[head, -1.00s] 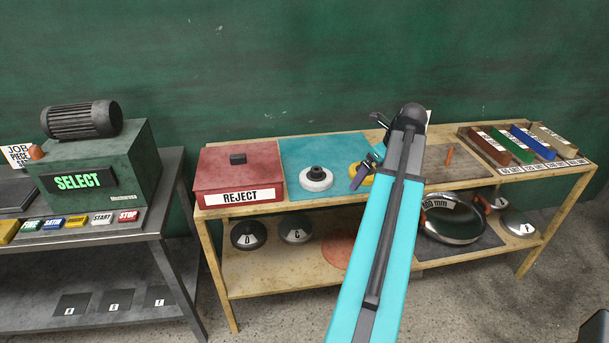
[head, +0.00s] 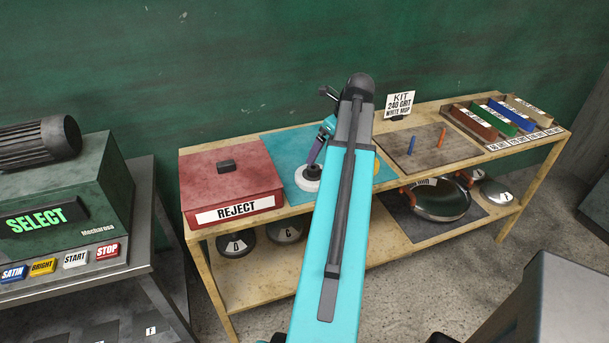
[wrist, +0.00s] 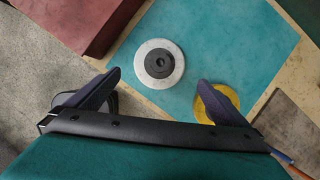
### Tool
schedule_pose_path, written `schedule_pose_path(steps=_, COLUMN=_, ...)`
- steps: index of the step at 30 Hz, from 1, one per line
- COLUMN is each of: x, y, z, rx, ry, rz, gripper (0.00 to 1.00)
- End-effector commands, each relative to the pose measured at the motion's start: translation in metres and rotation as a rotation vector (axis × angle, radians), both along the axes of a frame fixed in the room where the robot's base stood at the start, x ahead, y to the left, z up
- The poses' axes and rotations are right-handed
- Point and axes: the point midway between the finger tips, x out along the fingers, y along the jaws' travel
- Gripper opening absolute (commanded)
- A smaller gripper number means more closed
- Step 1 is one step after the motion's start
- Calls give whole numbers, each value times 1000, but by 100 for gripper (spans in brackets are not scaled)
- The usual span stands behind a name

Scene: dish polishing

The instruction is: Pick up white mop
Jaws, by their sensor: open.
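The white mop (head: 308,178) is a white disc with a dark hub, lying flat on the teal mat (head: 279,143) on the table's top shelf. In the wrist view the white mop (wrist: 159,63) lies beyond my gripper (wrist: 160,88), between the lines of its two fingers but apart from both. My gripper (head: 320,150) is open and empty above the mat. A yellow mop (wrist: 217,103) lies by the right finger, partly hidden by it. In the head view my arm hides part of the mat.
The red REJECT box (head: 233,188) stands left of the mat. A grey mat (head: 428,148) with a blue and an orange stick lies to the right, near a sign (head: 399,104) reading "KIT 240 GRIT WHITE MOP". Coloured bars fill a rack (head: 498,118) at far right.

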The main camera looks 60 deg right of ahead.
Motion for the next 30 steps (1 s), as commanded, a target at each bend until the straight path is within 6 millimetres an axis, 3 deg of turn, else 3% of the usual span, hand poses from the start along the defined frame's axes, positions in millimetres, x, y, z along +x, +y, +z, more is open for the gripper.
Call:
schedule_pose_path(steps=14, x=4, y=1, z=-4, rx=0, ry=0, rz=4, gripper=100)
schedule_pose_path(steps=30, x=23, y=0, z=-50, rx=2, ry=1, rz=5, gripper=100)
